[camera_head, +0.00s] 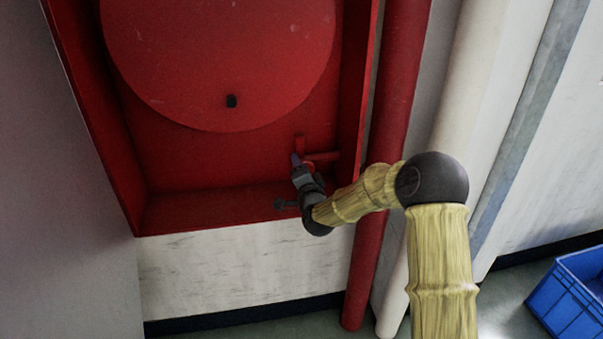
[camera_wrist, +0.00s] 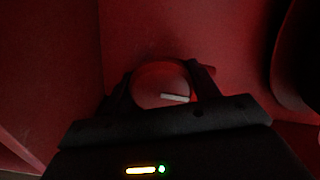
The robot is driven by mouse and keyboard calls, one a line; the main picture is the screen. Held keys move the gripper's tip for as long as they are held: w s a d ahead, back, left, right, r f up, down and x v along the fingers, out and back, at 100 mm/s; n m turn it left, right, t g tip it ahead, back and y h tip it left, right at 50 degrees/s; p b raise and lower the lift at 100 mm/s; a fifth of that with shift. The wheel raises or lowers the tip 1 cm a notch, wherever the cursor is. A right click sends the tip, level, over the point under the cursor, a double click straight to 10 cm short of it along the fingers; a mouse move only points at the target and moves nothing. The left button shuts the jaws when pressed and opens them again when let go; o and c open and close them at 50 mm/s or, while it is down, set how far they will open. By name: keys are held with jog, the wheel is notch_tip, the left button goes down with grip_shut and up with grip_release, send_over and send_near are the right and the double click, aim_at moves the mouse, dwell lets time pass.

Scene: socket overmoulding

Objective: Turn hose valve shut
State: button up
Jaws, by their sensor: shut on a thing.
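The hose valve (camera_head: 325,156) is a red fitting with a short pipe stub, low in the right part of the red cabinet. My gripper (camera_head: 297,160) reaches into the cabinet at the valve. In the wrist view my gripper (camera_wrist: 160,82) has its two dark fingers on either side of a round red handwheel (camera_wrist: 150,85) with a pale bar on its face. The fingers are shut on this handwheel. In the head view the gripper and wrist hide most of the handwheel.
A large red hose reel disc (camera_head: 220,60) with a small black knob fills the upper cabinet. The cabinet's right wall (camera_head: 357,90) stands close to my arm. A red pipe (camera_head: 395,90) and a pale pipe run down beside it. A blue crate (camera_head: 570,300) stands on the floor at right.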

jog(key=shift+s+f, duration=0.1)
jog(key=shift+f, duration=0.1)
jog(key=o, duration=1)
jog(key=shift+r, duration=0.1)
jog(key=b+v, duration=0.1)
jog(key=v, duration=1.6)
jog(key=shift+s+d+r, duration=0.1)
jog(key=shift+s+r, duration=0.05)
jog(key=shift+s, duration=0.05)
